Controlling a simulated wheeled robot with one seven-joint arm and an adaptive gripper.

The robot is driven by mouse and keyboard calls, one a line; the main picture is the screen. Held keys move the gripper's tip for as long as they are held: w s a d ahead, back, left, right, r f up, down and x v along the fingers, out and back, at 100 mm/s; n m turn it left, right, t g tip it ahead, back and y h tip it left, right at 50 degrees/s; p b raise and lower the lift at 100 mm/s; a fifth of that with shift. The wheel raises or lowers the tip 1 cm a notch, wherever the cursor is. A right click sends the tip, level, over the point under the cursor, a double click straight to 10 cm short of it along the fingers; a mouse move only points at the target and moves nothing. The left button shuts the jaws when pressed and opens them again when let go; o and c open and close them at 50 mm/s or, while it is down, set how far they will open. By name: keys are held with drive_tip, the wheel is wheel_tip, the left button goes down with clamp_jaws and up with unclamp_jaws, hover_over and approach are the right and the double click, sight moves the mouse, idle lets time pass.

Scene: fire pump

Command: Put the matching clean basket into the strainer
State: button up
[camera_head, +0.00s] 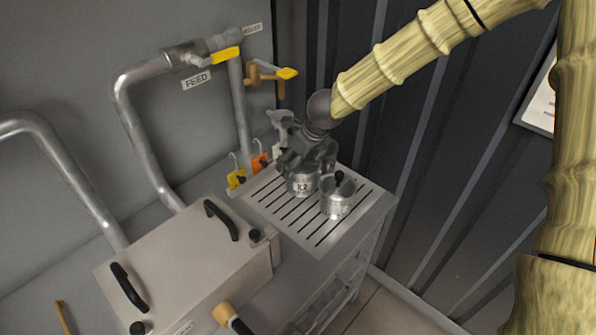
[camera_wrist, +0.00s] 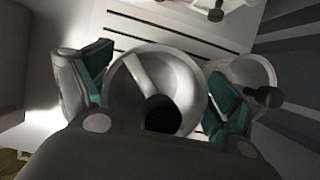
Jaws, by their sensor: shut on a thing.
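My gripper (camera_head: 308,158) is over the slotted drain rack, shut on a metal basket (camera_head: 301,183) marked with a label that seems to read K2. In the wrist view the held basket (camera_wrist: 160,85) shows its round rim, a bar across its mouth and a dark knob, between the teal pads of my gripper (camera_wrist: 160,100). I cannot tell whether its base touches the rack. A second metal basket (camera_head: 338,197) with a black knob stands on the rack just to the right; it also shows in the wrist view (camera_wrist: 252,76). I cannot identify the strainer's opening.
The slotted rack (camera_head: 320,240) has free room in front of the baskets. A metal box with black handles (camera_head: 190,265) stands at lower left. Pipes with a yellow-handled FEED valve (camera_head: 226,55) rise behind. Yellow (camera_head: 236,179) and orange (camera_head: 260,162) tags hang at the rack's back left.

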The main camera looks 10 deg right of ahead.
drive_tip(key=shift+f+b, duration=0.3)
drive_tip(key=shift+f, duration=1.6)
drive_tip(key=shift+f, duration=0.1)
drive_tip(key=o, duration=0.9)
